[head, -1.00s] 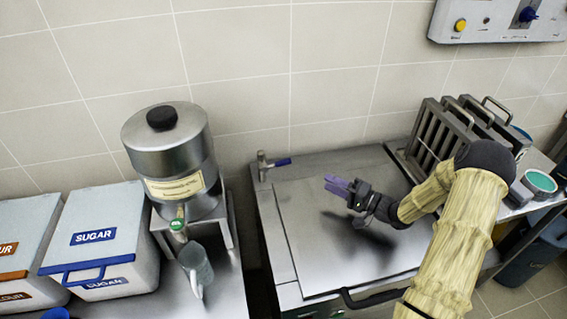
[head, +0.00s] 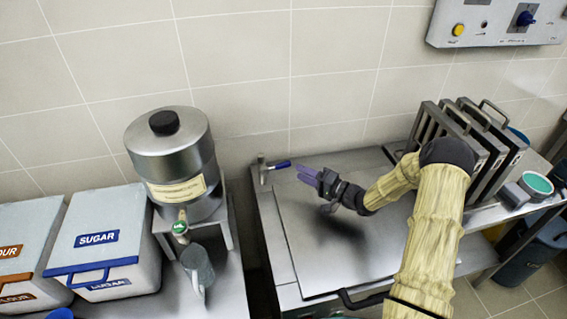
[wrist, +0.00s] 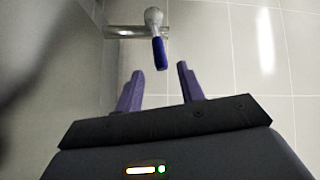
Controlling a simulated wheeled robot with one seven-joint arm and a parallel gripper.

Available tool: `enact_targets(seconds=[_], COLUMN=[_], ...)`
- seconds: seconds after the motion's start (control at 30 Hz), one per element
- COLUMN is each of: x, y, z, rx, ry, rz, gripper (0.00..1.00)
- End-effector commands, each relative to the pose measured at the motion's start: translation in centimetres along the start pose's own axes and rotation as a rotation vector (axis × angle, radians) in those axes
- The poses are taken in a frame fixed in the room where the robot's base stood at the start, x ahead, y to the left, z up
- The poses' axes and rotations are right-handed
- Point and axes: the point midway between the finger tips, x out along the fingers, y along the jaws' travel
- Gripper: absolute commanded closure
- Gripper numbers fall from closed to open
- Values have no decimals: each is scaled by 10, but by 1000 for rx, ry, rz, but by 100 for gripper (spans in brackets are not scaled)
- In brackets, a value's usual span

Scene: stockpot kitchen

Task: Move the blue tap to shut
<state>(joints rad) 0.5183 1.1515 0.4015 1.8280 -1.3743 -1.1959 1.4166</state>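The blue tap (head: 279,165) is a short metal post with a blue lever handle at the back left corner of the steel counter unit. In the head view its handle points to the right. In the wrist view the blue handle (wrist: 160,54) lies just beyond my fingertips, between their lines. My gripper (head: 309,175) has purple fingers and is close to the handle, to its right and front. In the wrist view my gripper (wrist: 157,72) is open with nothing between the fingers.
A steel urn (head: 172,165) with a green-marked tap stands at left, with a grey jug (head: 197,266) below it. Sugar bin (head: 100,240) stands further left. A rack of upright metal panels (head: 470,140) is at right. The flat steel lid (head: 350,245) is clear.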

Motion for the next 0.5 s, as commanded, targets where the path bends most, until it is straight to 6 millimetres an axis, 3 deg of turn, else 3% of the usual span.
enact_targets(seconds=[0.3,0.5], x=[57,76], y=[-2,0], z=[0,0], rx=[0,0], ry=[-1,0], rz=[-1,1], gripper=[62,62])
